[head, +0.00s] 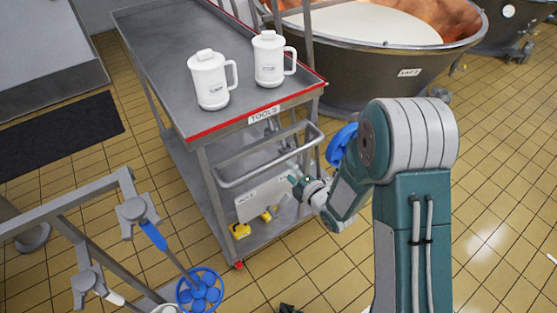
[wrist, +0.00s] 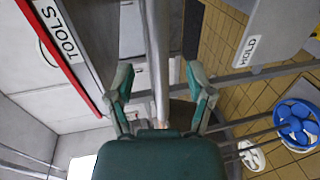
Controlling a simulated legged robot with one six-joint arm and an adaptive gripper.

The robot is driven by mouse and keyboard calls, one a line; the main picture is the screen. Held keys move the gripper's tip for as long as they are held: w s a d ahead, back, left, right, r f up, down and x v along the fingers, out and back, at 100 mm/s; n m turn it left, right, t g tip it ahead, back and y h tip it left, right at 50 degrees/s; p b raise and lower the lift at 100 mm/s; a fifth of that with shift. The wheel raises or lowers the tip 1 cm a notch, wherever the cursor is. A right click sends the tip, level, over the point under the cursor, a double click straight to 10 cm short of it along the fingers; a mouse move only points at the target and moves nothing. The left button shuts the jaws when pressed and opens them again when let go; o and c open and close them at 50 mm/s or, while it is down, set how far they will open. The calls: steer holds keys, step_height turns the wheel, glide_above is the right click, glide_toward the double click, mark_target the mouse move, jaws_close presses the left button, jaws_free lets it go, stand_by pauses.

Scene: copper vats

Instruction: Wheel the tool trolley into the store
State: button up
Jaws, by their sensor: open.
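The tool trolley (head: 165,55) is a grey metal cart with a red front edge and a TOOLS label (head: 264,115), also in the wrist view (wrist: 69,46). Its grey push handle (head: 262,168) sticks out below the label. My gripper (head: 303,182) is at the right part of the handle in the head view. In the wrist view my gripper (wrist: 160,88) is open, with the handle bar (wrist: 157,50) running between its two green fingers. I cannot tell whether they touch it. The store is not identifiable.
Two white lidded jugs (head: 210,80) (head: 269,58) stand on the trolley top. A copper vat (head: 375,45) is close behind its right side. A rack with a blue-headed tool (head: 200,291) stands front left. A black mat (head: 60,135) lies left. Tiled floor is clear at right.

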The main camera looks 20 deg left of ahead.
mark_target(281, 163)
steer(key=x, duration=0.6)
steer(key=shift+w+a+f, duration=0.1)
steer(key=shift+w+a, duration=0.15)
steer(key=shift+a, duration=0.05)
steer(key=shift+c, duration=0.4)
jaws_close()
